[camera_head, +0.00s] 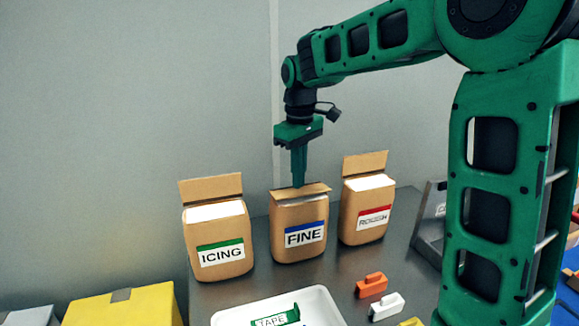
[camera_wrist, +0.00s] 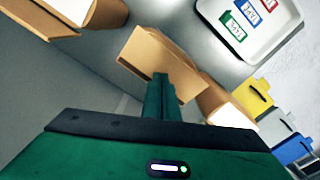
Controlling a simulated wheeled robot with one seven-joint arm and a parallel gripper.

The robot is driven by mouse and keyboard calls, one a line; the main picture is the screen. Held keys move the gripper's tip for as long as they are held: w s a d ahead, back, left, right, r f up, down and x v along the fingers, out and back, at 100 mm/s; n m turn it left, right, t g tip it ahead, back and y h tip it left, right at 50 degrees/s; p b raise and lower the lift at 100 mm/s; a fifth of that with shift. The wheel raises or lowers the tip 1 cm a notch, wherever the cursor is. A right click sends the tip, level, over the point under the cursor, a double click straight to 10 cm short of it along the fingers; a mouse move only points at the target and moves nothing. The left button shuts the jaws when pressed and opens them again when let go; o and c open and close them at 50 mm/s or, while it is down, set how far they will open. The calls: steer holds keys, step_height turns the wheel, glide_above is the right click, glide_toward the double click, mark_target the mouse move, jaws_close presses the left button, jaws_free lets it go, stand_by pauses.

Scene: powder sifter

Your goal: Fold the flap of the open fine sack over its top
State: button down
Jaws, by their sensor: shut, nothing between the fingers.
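The fine sack (camera_head: 298,246) stands upright in the middle of the row, with a blue-banded FINE label. Its brown flap (camera_head: 318,188) slopes low over the top, lower than the flaps of its neighbours, and hides the opening. My gripper (camera_head: 299,185) points straight down, shut and empty, with its tips at the flap. I cannot tell whether they touch it. In the wrist view, the closed fingers (camera_wrist: 160,80) reach over the brown flap (camera_wrist: 145,50), and the sack's label is not visible.
The icing sack (camera_head: 219,238) stands left and the rough sack (camera_head: 366,210) right, both with raised flaps. In front are a white tray (camera_head: 226,318) with tape, an orange clip-like piece (camera_head: 371,285) and a white one (camera_head: 386,306). A yellow box (camera_head: 125,306) is at lower left. A wall rises behind.

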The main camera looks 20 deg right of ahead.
steer(key=shift+f, duration=0.5)
step_height(320, 180, up, 9)
stand_by(1.0)
stand_by(0.3)
steer(key=s+d+f+m, duration=0.4)
steer(key=s+d+f, duration=0.1)
steer(key=s, duration=0.6)
steer(key=s+d+f+m, duration=0.4)
steer(key=s+d+f, duration=0.1)
steer(key=s, duration=0.6)
steer(key=s+d+f+m, duration=0.4)
steer(key=s+d+f, duration=0.2)
steer(key=s, duration=0.5)
steer(key=shift+d, duration=0.35)
steer(key=shift+w, duration=0.1)
